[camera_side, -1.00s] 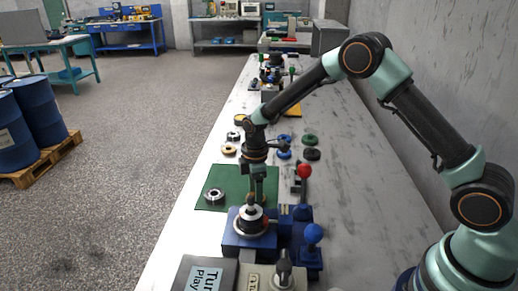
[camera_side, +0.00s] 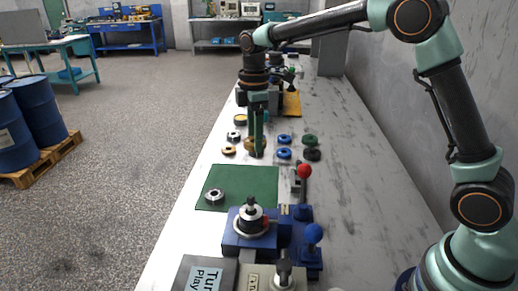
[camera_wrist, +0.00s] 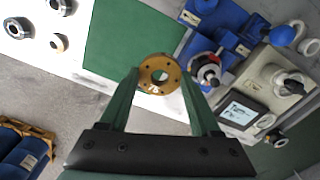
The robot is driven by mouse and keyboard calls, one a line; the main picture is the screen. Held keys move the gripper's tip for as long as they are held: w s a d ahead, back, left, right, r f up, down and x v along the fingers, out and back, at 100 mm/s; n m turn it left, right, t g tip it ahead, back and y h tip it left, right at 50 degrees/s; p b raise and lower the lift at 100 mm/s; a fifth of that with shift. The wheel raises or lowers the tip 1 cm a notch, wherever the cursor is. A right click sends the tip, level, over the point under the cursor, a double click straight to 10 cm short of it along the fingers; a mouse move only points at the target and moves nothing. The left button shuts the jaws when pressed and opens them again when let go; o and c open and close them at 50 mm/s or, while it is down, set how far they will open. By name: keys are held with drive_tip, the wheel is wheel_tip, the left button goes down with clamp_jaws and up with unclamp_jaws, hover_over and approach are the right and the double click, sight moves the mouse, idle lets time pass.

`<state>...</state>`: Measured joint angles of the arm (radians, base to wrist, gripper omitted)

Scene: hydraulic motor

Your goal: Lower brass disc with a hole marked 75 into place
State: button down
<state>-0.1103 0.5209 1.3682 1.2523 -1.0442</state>
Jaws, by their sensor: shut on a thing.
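A brass disc with a centre hole, marked 75 (camera_wrist: 148,80), is between my gripper's fingertips in the wrist view, its marked face toward the camera. In the side view the disc (camera_side: 248,145) shows at the finger ends, partly hidden by them. My gripper (camera_side: 256,152) is shut on it, pointing down over the white bench beyond the green mat. The blue fixture (camera_side: 238,243) with a dark-topped spindle (camera_side: 251,212) stands at the near side of the mat. The wrist view also shows the fixture (camera_wrist: 202,48).
Small rings lie left of my gripper; blue rings (camera_side: 284,153), green and black ones lie right. Red-knobbed (camera_side: 304,171) and blue-knobbed (camera_side: 313,233) levers stand beside the fixture. The bench's right side is clear.

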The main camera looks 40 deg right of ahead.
drive_tip(key=shift+r, duration=0.8)
drive_tip(key=shift+r, duration=0.15)
drive_tip(key=shift+r, duration=0.65)
hover_over(250, 197)
wheel_tip(250, 197, down, 4)
drive_tip(key=shift+d, duration=0.1)
drive_tip(key=shift+f, duration=1.8)
drive_tip(key=shift+f, duration=0.8)
idle(0.8)
